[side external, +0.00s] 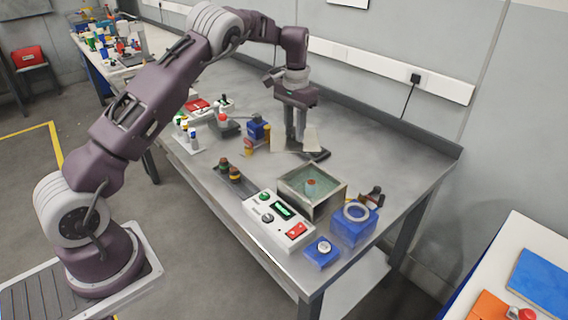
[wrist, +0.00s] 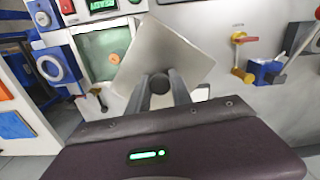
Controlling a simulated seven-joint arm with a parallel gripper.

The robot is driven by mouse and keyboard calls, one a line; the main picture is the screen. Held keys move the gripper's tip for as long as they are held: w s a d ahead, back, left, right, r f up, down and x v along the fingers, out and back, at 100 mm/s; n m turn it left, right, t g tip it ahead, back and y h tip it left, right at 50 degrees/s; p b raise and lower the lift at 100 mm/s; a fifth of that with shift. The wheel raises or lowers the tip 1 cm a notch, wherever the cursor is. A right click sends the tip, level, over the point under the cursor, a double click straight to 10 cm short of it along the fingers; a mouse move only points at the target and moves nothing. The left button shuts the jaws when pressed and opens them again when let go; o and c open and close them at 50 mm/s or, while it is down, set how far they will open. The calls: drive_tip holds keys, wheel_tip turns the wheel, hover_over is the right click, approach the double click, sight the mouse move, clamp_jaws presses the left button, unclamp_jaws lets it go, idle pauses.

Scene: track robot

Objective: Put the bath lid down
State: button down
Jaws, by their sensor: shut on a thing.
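The bath lid (wrist: 172,55) is a flat, light grey square plate with a dark round knob. My gripper (wrist: 159,86) is shut on the knob; the fingers hide part of it. In the side external view my gripper (side external: 295,138) points down, with the pale lid (side external: 310,138) at its fingertips, behind the bath. Whether the lid touches the table there I cannot tell. The bath (side external: 326,205) is an open metal box with greenish liquid and a vessel with an orange-red top inside. It also shows in the wrist view (wrist: 90,66), left of the lid.
A white control box (side external: 280,222) with a green display stands in front of the bath. Blue blocks (side external: 352,230) stand to its right. A blue and yellow item (side external: 257,129) stands left of my gripper. The bench behind and right of the gripper is clear.

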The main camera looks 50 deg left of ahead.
drive_tip(key=w+a+f+n, duration=0.2)
drive_tip(key=a+f+n, duration=0.1)
drive_tip(key=a+n, duration=0.5)
drive_tip(key=f, duration=1)
drive_tip(key=shift+s, duration=0.2)
drive_tip(key=c, duration=1.1)
unclamp_jaws()
drive_tip(key=shift+c, duration=0.2)
